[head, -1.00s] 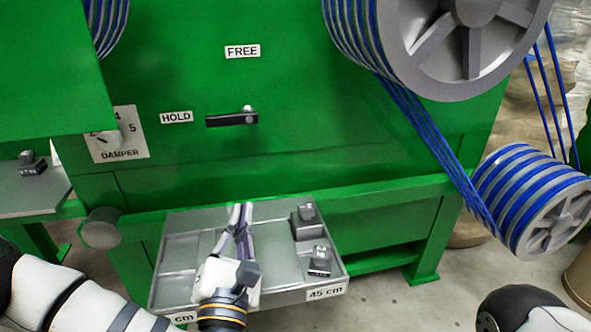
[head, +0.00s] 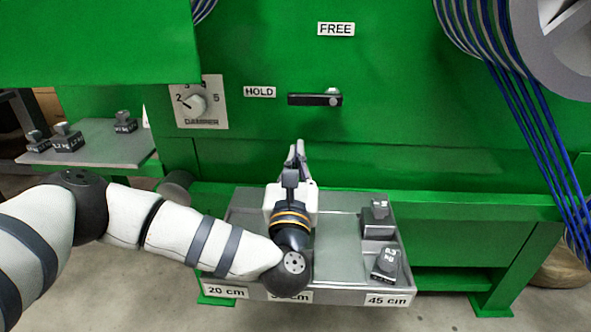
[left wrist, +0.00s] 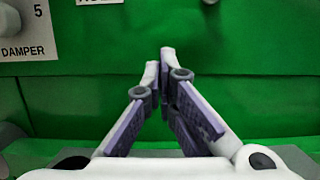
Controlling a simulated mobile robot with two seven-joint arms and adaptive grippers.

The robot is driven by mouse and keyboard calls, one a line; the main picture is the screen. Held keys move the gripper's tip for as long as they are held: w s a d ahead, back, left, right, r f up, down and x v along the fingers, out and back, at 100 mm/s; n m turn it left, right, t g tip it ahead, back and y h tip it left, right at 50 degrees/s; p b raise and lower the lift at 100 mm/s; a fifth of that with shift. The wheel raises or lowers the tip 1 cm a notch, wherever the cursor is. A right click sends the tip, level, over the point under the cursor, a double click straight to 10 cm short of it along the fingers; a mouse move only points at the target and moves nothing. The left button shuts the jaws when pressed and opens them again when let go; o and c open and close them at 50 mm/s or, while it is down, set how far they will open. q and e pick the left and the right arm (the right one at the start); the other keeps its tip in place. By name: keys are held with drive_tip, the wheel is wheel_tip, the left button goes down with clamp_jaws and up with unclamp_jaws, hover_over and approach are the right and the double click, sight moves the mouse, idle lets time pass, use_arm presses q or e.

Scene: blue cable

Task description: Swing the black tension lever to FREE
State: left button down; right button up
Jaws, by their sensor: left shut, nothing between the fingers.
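The black tension lever (head: 314,99) lies horizontal on the green machine front, its tip toward the HOLD label (head: 260,92) at left and its pivot at the right end. The FREE label (head: 336,29) is above the pivot. My left gripper (head: 298,150) is shut and empty, below the lever and apart from it, over the back of the tray. In the left wrist view its fingertips (left wrist: 160,60) meet in front of the green panel. There only the lower edge of the HOLD label (left wrist: 98,2) shows, and the lever is almost wholly out of frame. My right gripper is not in view.
The grey tray (head: 340,296) with length labels holds two dark weights (head: 386,264) at its right. The DAMPER dial (head: 195,103) is left of the lever. A side shelf (head: 95,150) bears several weights. Blue cable (head: 540,135) runs down at right.

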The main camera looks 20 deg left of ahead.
sight(315, 97)
use_arm(q)
drive_tip(key=w+r, duration=0.2)
drive_tip(key=r, duration=0.1)
drive_tip(key=w+a+r, duration=0.1)
drive_tip(key=r, duration=0.1)
drive_tip(key=shift+w, duration=0.25)
drive_tip(key=shift+s+a+r+m+p, duration=0.1)
drive_tip(key=shift+r+m+p, duration=0.15)
drive_tip(key=shift+m+p, duration=0.25)
